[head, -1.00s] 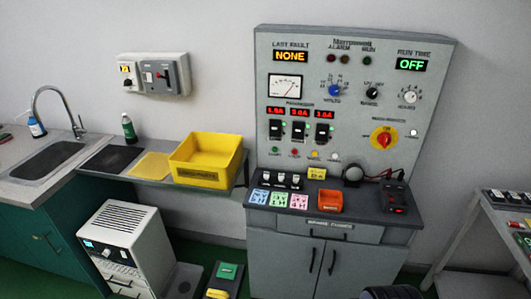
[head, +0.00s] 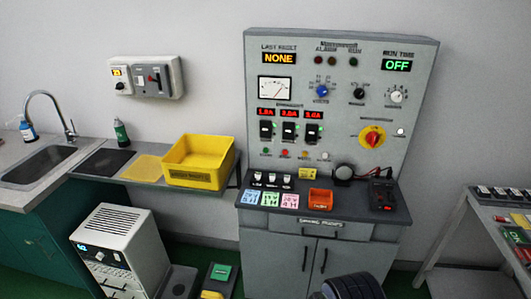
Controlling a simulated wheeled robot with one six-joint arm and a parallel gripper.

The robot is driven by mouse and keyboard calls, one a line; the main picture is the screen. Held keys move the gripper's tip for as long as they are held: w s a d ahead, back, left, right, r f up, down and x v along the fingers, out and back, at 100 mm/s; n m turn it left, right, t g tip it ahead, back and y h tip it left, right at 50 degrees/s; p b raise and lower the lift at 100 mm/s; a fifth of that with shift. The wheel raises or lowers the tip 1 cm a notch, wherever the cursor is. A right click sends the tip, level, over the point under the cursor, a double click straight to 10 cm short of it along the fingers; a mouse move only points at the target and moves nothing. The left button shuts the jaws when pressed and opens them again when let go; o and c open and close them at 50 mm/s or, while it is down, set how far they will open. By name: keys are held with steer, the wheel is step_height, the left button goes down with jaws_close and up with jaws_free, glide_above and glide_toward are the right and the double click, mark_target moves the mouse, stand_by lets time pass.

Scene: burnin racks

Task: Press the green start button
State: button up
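A grey control panel (head: 420,130) stands upright on a cabinet against the wall. A small green button (head: 265,151) sits at the left end of a row low on the panel, with a red one (head: 284,153), a yellow one (head: 305,154) and a white one (head: 325,156) to its right. Their labels are too small to read. The run time display (head: 396,65) reads OFF and the last fault display (head: 279,58) reads NONE. My gripper's fingers are not in view; only a dark, ribbed part, apparently of my arm, shows at the bottom edge.
The cabinet's ledge holds coloured cards (head: 270,198), an orange bin (head: 320,198) and a dark meter (head: 382,194). A yellow bin (head: 199,161) stands on the left shelf above a white unit (head: 113,244). A cart (head: 456,232) stands at right. The space directly before the buttons looks clear.

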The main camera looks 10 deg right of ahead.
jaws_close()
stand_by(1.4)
